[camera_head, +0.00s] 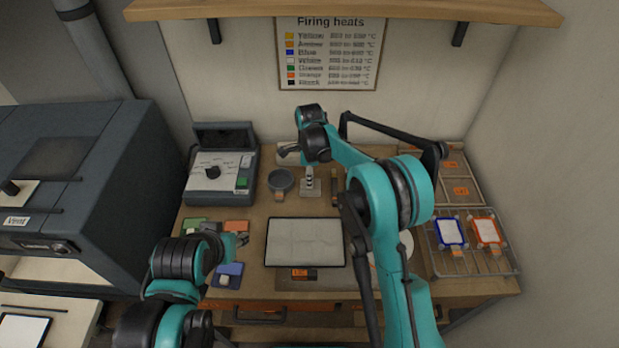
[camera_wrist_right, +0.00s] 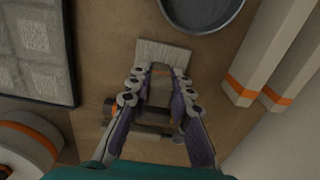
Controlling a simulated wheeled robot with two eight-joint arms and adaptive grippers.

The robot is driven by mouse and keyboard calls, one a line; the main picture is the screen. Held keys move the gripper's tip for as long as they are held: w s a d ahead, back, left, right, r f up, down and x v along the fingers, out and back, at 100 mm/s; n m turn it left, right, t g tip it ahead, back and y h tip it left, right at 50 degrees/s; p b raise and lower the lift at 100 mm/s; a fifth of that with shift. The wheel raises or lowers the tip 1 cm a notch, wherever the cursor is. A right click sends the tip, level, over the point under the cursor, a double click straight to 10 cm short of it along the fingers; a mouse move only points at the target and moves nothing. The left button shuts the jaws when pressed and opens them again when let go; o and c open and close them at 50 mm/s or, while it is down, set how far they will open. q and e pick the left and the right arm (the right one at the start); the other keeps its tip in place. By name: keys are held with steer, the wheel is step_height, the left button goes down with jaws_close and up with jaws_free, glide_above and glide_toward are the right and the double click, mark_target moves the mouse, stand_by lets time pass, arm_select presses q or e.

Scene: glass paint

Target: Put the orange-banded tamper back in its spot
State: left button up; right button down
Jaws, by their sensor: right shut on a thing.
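My right gripper (camera_head: 309,184) points down over the table, between the round grey dish (camera_head: 281,181) and the right side. In the right wrist view its fingers (camera_wrist_right: 160,92) are shut on a dark brownish thing (camera_wrist_right: 160,88), which I take for the tamper. A dark bar (camera_wrist_right: 150,134) shows behind the fingers. My left gripper (camera_head: 240,239) is small and partly hidden beside the coloured blocks, its jaws unclear.
A dark-framed pale sheet (camera_head: 305,242) lies mid-table. Coloured blocks (camera_head: 237,226) stand left of it. A wire rack (camera_head: 467,262) with framed pieces is at the right. White orange-striped pieces (camera_wrist_right: 270,50) are close by in the wrist view.

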steer(key=c, duration=1.3)
jaws_free()
